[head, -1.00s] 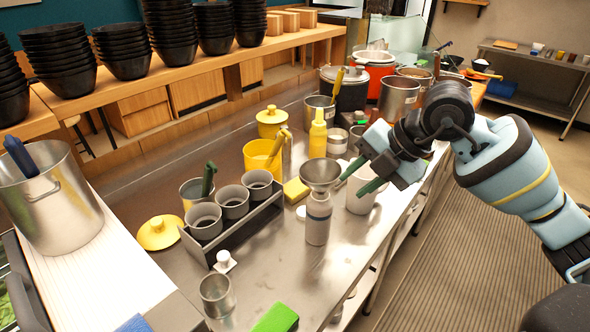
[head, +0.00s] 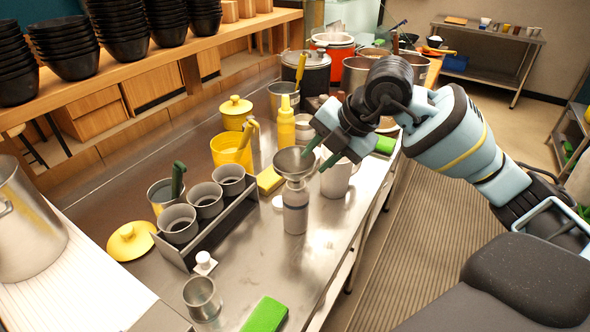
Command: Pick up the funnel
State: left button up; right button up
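The metal funnel (head: 293,163) sits upright in the mouth of a grey bottle (head: 295,208) on the steel counter, its wide cone facing up. My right gripper (head: 313,161) is just right of the funnel. Its two green fingers are spread apart with nothing visible between them. The far fingertip overlaps the funnel's right rim in the picture; I cannot tell whether it touches. My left gripper is not in view.
A rack of grey cups (head: 212,232) is to the left. A yellow sponge (head: 269,180), a yellow pot (head: 231,152) and a yellow squeeze bottle (head: 286,123) stand behind. The counter (head: 256,262) in front is mostly clear.

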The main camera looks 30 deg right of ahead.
aim_at(314, 166)
jog(key=x, duration=0.5)
jog(key=shift+s+f, duration=0.2)
jog(key=shift+s, duration=0.2)
grip_shut()
